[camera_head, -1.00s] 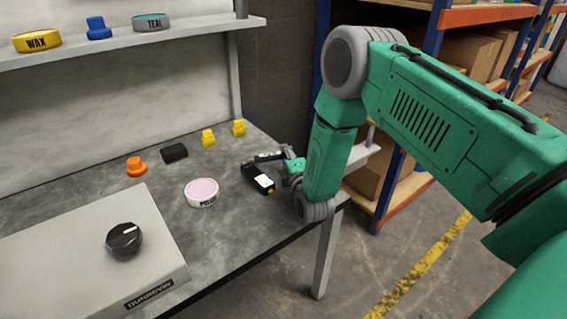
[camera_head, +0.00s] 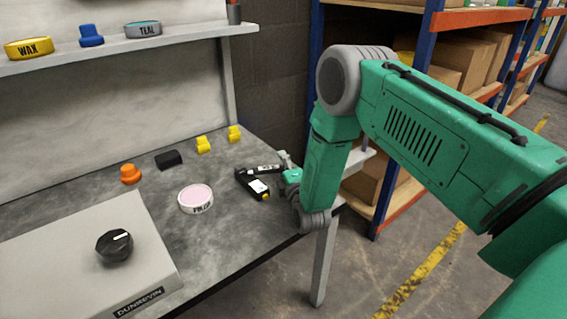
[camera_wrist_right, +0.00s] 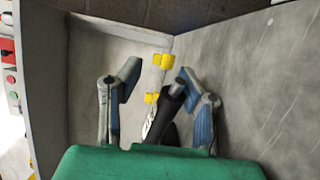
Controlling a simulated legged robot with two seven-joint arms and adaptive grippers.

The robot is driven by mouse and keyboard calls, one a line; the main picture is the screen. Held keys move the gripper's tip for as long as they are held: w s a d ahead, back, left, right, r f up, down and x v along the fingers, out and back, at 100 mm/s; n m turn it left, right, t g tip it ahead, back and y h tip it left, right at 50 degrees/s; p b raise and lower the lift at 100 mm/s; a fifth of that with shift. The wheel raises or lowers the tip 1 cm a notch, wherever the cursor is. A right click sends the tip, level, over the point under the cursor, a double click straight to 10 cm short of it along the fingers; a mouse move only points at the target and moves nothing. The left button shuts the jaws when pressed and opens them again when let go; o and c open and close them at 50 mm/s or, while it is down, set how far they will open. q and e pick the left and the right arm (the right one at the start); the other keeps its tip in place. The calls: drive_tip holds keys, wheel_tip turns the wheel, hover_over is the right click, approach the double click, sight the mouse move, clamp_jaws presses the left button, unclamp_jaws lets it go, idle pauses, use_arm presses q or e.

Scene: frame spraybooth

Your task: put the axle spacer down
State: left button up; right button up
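My right gripper (camera_wrist_right: 158,88) hangs low over the worktable's right end; in the head view its wrist (camera_head: 291,176) hides most of the fingers. In the wrist view the two grey-blue fingers stand apart. A dark cylindrical part (camera_wrist_right: 172,104) with a grey end shows between them, close to the right-hand finger and apart from the left-hand one. In the head view a black piece (camera_head: 246,181) with a white label and yellow tip lies beside the gripper, with a black bar (camera_head: 264,168) next to it. I cannot tell which of these is the axle spacer. My left gripper is not in view.
A pink-topped tin (camera_head: 196,199), an orange part (camera_head: 131,173), a black block (camera_head: 168,159) and two yellow parts (camera_head: 203,145) stand on the table. A grey box with a black knob (camera_head: 114,246) is at front left. A shelf (camera_head: 180,35) runs above. Bare table lies between.

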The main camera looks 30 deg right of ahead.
drive_tip(key=shift+s+a+f, duration=0.25)
drive_tip(key=shift+a+f, duration=0.05)
drive_tip(key=shift+f, duration=0.3)
drive_tip(key=shift+r, duration=0.25)
drive_tip(key=shift+p, duration=0.5)
drive_tip(key=p+v, duration=0.2)
drive_tip(key=v, duration=0.4)
drive_tip(key=shift+s+r, duration=0.2)
drive_tip(key=shift+s, duration=0.3)
drive_tip(key=shift+r, duration=0.1)
